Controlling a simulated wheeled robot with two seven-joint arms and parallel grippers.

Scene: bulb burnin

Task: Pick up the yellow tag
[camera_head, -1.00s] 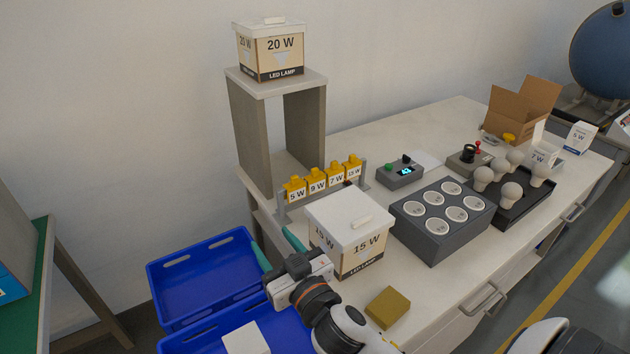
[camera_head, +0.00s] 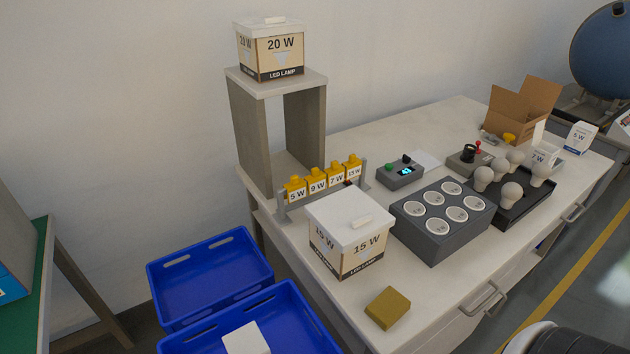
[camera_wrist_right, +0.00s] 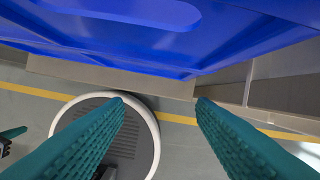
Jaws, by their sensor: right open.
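Several yellow tags with white labels reading 5 W, 9 W, 7 W and 15 W hang in a row on a grey rack (camera_head: 364,172); one is the 7 W yellow tag (camera_head: 336,176). A small unlabelled yellow piece (camera_head: 509,138) lies by the cardboard box; I cannot tell whether it is a tag. My right gripper (camera_wrist_right: 161,102) shows only in the right wrist view. Its teal fingers are open, with nothing between them, below a blue surface like the crates' plastic. My left gripper is not in view.
Two blue crates (camera_head: 210,268) stand left of the white table; the front one holds a white block (camera_head: 246,339). The 15 W lamp box (camera_head: 348,235) stands before the rack. A mustard block (camera_head: 388,308), a grey socket block (camera_head: 443,221) and a bulb tray (camera_head: 520,212) occupy the table.

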